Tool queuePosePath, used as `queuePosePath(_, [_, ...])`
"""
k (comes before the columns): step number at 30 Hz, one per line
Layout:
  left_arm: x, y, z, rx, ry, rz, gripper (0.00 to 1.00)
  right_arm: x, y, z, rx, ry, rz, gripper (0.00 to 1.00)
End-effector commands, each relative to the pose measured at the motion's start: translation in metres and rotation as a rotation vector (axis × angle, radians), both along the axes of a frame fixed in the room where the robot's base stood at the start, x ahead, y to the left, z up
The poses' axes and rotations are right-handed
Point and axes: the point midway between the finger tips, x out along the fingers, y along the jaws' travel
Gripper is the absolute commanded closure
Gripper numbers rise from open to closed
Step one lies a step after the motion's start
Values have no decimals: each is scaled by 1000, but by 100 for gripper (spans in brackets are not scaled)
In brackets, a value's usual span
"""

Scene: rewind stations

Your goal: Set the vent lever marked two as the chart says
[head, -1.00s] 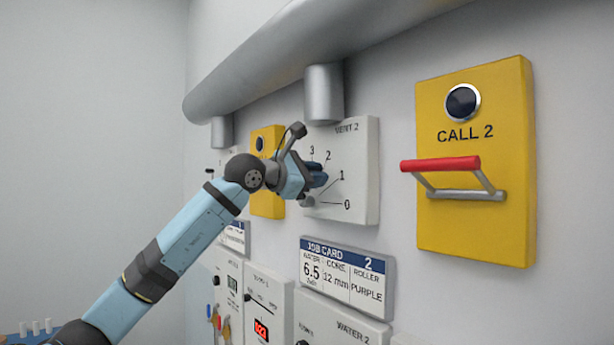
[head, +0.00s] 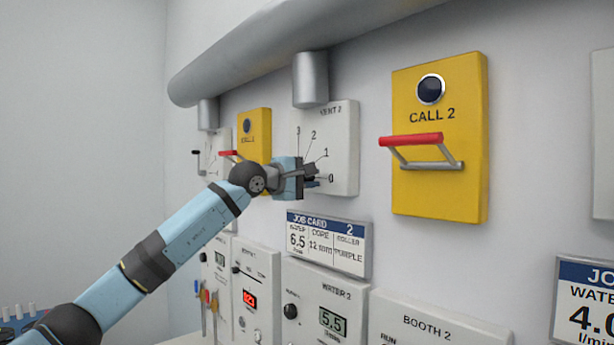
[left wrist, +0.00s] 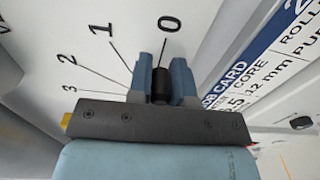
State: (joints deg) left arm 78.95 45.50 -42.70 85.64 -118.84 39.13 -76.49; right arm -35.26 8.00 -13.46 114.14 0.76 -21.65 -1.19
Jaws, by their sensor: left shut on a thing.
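The VENT 2 panel (head: 345,130) is a pale plate on the wall with a scale from 0 to 3. It also shows in the left wrist view (left wrist: 100,20). My left gripper (head: 312,178) is at the lower part of this scale, shut on the vent lever. In the left wrist view the dark lever (left wrist: 160,85) sits between the two blue fingers and lines up with the mark for 0. The lever's pivot is hidden behind the gripper. I see no chart that I can make out. My right gripper is not in view.
A yellow CALL 2 box (head: 440,190) with a red-gripped bar juts out to the right. A grey pipe (head: 290,50) runs above. Job card 2 (head: 328,245) hangs below, over the WATER 2 panel (head: 325,275) reading 5.5. Another yellow box (head: 254,125) stands left.

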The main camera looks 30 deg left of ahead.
Motion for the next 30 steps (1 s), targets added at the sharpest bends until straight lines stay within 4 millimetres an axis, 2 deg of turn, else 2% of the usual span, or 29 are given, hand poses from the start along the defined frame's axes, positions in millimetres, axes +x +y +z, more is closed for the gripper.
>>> queuePosePath(18, [2, 0, -4, 38, -15, 1, 100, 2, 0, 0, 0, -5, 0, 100])
queuePosePath(19, [2, 0, -4, 38, -15, 1, 76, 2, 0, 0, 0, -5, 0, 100])
queuePosePath(21, [2, 0, -4, 37, -14, 1, 60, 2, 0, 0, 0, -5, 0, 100])
queuePosePath(22, [2, 0, -4, 37, -14, 1, 55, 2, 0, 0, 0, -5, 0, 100])
queuePosePath(30, [1, 1, -3, 36, -15, 1, 55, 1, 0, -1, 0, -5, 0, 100])
